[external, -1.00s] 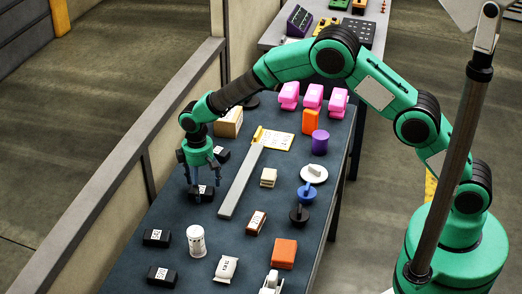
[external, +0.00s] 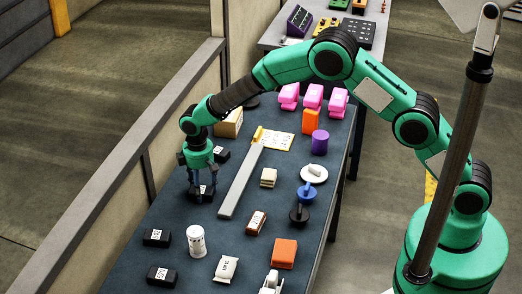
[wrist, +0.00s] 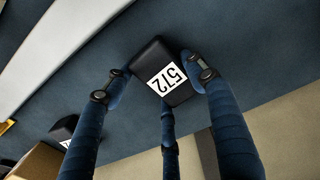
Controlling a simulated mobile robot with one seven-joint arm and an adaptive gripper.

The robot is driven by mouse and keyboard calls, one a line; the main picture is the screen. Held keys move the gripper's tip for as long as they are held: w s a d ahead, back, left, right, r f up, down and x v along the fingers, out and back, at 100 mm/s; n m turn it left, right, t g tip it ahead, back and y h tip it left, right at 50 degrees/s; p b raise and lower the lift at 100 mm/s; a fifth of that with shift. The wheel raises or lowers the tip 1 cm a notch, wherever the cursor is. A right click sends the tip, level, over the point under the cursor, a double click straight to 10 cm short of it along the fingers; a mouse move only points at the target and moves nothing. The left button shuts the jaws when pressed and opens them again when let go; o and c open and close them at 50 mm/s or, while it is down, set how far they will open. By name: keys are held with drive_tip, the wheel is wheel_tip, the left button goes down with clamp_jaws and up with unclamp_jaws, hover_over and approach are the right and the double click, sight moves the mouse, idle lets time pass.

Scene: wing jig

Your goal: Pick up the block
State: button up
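A black block (external: 201,194) with a white label stands on the dark table. In the wrist view the block (wrist: 163,70) shows the number 572. My gripper (external: 201,185) is directly above it with its fingers pointing down. In the wrist view my gripper (wrist: 160,75) has its three fingers around the block, the tips against its sides, and looks shut on it. The block still appears to be at table level. Its lower sides are partly hidden by the fingers.
Another black block (external: 222,154) stands just behind my gripper, near a cardboard-coloured box (external: 229,123). More black blocks (external: 157,237) lie toward the front left. A long grey bar (external: 240,182) lies to the right. A white canister (external: 196,241) stands in front.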

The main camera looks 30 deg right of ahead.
drive_tip(key=c, duration=0.4)
drive_tip(key=shift+o, duration=0.2)
drive_tip(key=shift+r, duration=0.1)
drive_tip(key=shift+r, duration=0.8)
wheel_tip(320, 180, up, 2)
drive_tip(key=shift+a+r+p, duration=0.1)
drive_tip(key=shift+r+p, duration=0.05)
drive_tip(key=shift+p, duration=0.35)
drive_tip(key=s+d, duration=0.3)
drive_tip(key=s, duration=0.1)
drive_tip(key=s+d+p, duration=0.1)
drive_tip(key=s+d, duration=0.3)
drive_tip(key=s+d+r, duration=0.1)
drive_tip(key=s+d, duration=0.2)
drive_tip(key=s, duration=0.1)
drive_tip(key=shift+s+d, duration=0.1)
drive_tip(key=shift+d, duration=0.15)
